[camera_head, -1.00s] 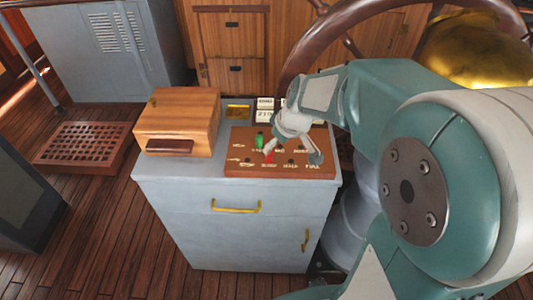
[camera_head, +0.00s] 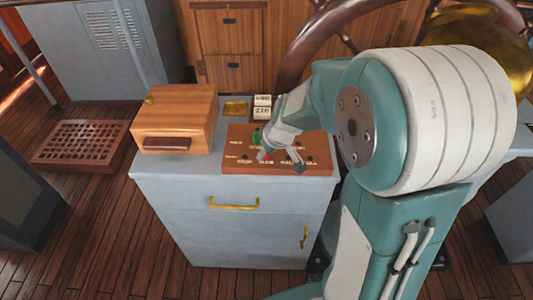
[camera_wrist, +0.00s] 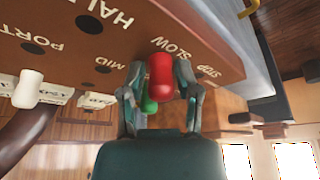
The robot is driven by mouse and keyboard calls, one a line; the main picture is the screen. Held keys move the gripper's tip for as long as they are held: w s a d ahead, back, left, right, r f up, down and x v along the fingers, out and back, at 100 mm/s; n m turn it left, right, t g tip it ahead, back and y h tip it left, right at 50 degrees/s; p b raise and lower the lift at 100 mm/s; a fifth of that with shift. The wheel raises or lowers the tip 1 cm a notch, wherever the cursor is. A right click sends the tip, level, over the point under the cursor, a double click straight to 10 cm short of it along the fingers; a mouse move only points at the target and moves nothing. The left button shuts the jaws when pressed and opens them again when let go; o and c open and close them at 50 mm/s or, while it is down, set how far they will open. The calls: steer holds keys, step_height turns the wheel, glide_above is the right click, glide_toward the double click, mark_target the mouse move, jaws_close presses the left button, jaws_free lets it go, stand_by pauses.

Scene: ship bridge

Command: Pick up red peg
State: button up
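The red peg (camera_wrist: 160,75) stands in the wooden peg board, by the SLOW label in the wrist view. A small part of it shows in the head view (camera_head: 267,157), mostly hidden by my gripper. My gripper (camera_head: 281,162) is over the board. In the wrist view its two fingers (camera_wrist: 159,68) are spread on either side of the red peg, with a small gap visible on both sides. The peg board (camera_head: 234,162) lies on top of the grey cabinet.
A green peg (camera_head: 256,136) stands just behind the red one, and a white peg (camera_wrist: 28,90) shows in the wrist view. A wooden box (camera_head: 178,103) sits left of the board. Small number cards (camera_head: 262,107) stand behind it. The ship's wheel (camera_head: 310,40) rises behind.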

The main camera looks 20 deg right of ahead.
steer(key=shift+c, duration=1)
steer(key=shift+r, duration=0.1)
